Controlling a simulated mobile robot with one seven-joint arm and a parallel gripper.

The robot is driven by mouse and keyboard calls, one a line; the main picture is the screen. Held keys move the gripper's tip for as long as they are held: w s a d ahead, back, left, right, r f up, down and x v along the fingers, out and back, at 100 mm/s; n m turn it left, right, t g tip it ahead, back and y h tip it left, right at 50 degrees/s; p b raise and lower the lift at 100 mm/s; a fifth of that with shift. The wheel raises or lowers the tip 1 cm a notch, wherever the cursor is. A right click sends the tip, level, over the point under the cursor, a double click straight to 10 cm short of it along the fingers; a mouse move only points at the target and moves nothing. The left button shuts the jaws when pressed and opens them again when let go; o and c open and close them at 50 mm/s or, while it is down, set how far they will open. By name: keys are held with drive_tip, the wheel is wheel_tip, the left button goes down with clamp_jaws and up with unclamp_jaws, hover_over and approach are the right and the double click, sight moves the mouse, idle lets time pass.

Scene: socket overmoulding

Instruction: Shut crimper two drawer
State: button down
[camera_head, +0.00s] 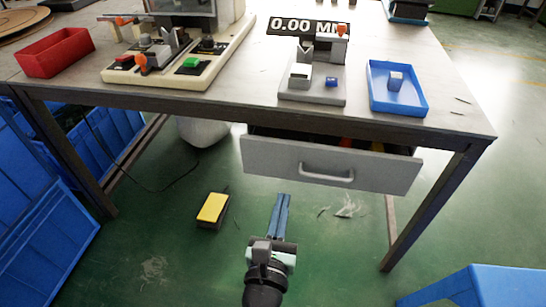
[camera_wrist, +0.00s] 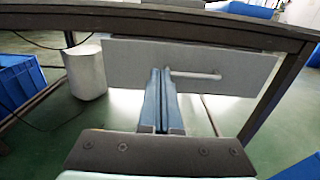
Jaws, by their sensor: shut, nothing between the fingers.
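A grey drawer (camera_head: 275,163) hangs under the worktable and stands partly pulled out, with orange and yellow items showing inside. I cannot tell from these views whether the fingertips touch the drawer front.
The worktable (camera_head: 440,120) carries a blue tray (camera_head: 412,107), a red bin (camera_head: 55,52) and crimping fixtures (camera_head: 312,87). Blue crates (camera_head: 45,215) stand at the left. A yellow-topped block (camera_head: 212,208) lies on the floor. A blue stool (camera_head: 475,285) is at lower right.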

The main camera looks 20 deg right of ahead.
sight(295, 148)
drive_tip(key=b+x, duration=0.1)
drive_tip(key=x, duration=1.2)
drive_tip(key=shift+s+d+b, duration=0.15)
drive_tip(key=shift+b, duration=0.15)
drive_tip(key=shift+d, duration=0.1)
